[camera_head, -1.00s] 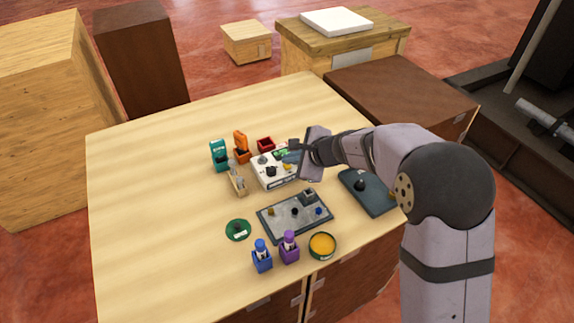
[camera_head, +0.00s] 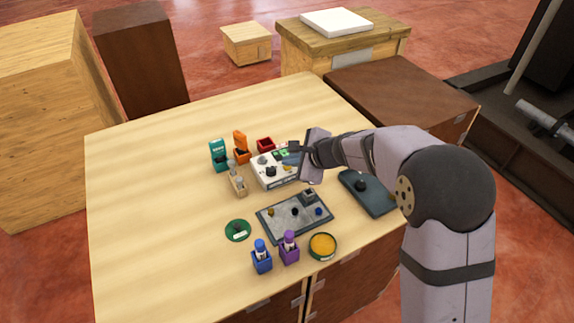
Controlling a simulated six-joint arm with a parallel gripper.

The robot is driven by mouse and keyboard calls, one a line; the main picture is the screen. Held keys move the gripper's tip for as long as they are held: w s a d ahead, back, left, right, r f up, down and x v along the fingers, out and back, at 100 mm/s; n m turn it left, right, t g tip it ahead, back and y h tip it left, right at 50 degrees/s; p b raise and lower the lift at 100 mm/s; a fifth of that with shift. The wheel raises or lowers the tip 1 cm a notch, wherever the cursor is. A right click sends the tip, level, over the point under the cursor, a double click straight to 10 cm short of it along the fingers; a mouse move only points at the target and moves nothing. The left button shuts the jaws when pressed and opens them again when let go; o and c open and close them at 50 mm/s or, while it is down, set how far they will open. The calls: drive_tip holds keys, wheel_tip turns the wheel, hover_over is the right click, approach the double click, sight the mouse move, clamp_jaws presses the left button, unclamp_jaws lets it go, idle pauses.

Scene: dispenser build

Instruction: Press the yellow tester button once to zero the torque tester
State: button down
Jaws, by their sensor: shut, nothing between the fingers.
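The torque tester (camera_head: 262,177) is a white box with dark knobs and green parts on its top, at the middle of the table. A small yellow spot, likely the yellow button (camera_head: 287,167), shows on its right part, close to my gripper. My gripper (camera_head: 291,157) is over the right side of the tester, shut and with nothing held. The fingertips are small and dark here, and I cannot tell whether they touch the button.
A grey tray (camera_head: 280,226) with small parts lies in front of the tester. Teal (camera_head: 219,157) and orange (camera_head: 241,150) dispensers and a wooden rack (camera_head: 238,186) stand left. Blue (camera_head: 262,262) and purple (camera_head: 289,252) holders stand at the front. The table's left side is clear.

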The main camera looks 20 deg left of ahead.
sight(291, 171)
drive_tip(key=shift+r+p, duration=0.8)
drive_tip(key=shift+r, duration=0.1)
wheel_tip(291, 171, up, 5)
drive_tip(key=p, duration=0.4)
idle(1.0)
drive_tip(key=s+d+f+n+g+h, duration=0.2)
drive_tip(key=s+d+n+h, duration=0.2)
drive_tip(key=s+d, duration=0.9)
drive_tip(key=s+d+f+n+g+h, duration=0.3)
drive_tip(key=s+d+n, duration=0.8)
drive_tip(key=d, duration=0.8)
drive_tip(key=s, duration=0.3)
drive_tip(key=shift+s+d+n+h, duration=0.15)
drive_tip(key=shift+d+n+h, duration=0.15)
drive_tip(key=shift+d+h, duration=0.1)
